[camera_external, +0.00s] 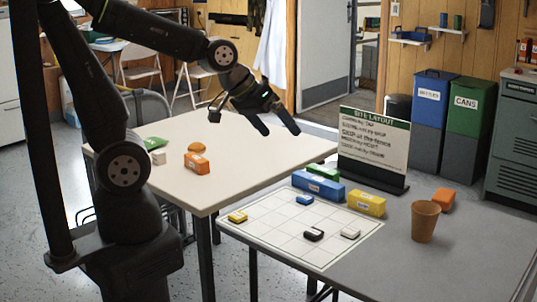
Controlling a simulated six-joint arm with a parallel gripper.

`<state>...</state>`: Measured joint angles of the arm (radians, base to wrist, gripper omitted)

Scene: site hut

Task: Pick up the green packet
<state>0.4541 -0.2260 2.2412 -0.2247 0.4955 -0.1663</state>
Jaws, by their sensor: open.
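My gripper (253,121) is open and empty, in the air over the far part of the cream table. It is well to the right of the green packet and apart from it. Another green item (323,172), block-like, lies on the grey table behind a blue block (318,186) that hides part of it.
A white cube (158,158), an orange block (197,163) and a round orange item (197,148) sit near the packet. The grey table (450,255) holds a gridded sheet (275,232), a yellow block (366,203), a brown cup (424,222) and an upright sign (373,143).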

